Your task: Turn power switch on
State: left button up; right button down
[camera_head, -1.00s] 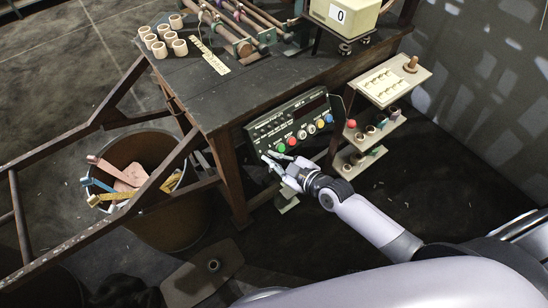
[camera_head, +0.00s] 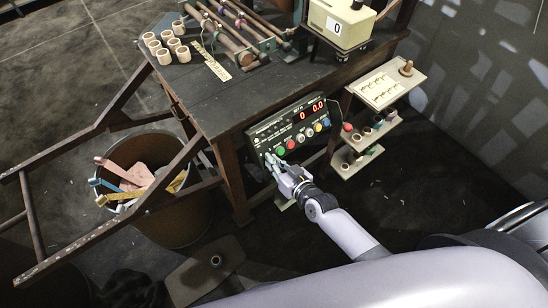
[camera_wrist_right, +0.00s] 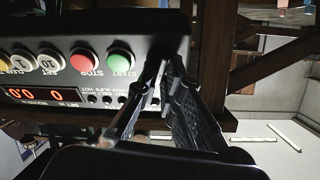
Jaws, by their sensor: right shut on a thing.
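The dark control panel (camera_head: 262,130) hangs at the table's front edge. Its red display (camera_head: 309,111) is lit and reads 0 and 0.0. Green, red, white, yellow and blue buttons line its lower part; the green button (camera_head: 281,151) is nearest my right gripper (camera_head: 270,160). That gripper is at the panel's lower left corner, shut on the power switch, which its fingers hide. In the right wrist view the panel (camera_wrist_right: 170,28) appears upside down, with the fingertips (camera_wrist_right: 166,62) at its face beside the green START button (camera_wrist_right: 120,62). My left gripper is not in view.
A bin (camera_head: 170,225) with tape scraps stands left of the table, behind a metal frame (camera_head: 95,130). Shelves (camera_head: 388,88) with spools are right of the panel. A counter box (camera_head: 340,25) and rollers (camera_head: 225,25) sit on the table.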

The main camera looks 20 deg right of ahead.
jog(key=shift+m+h+p, duration=0.6)
jog(key=shift+m+p, duration=0.5)
jog(key=shift+m, duration=1.3)
jog(key=c, duration=1.7)
grip_release()
jog(key=v, duration=1.2)
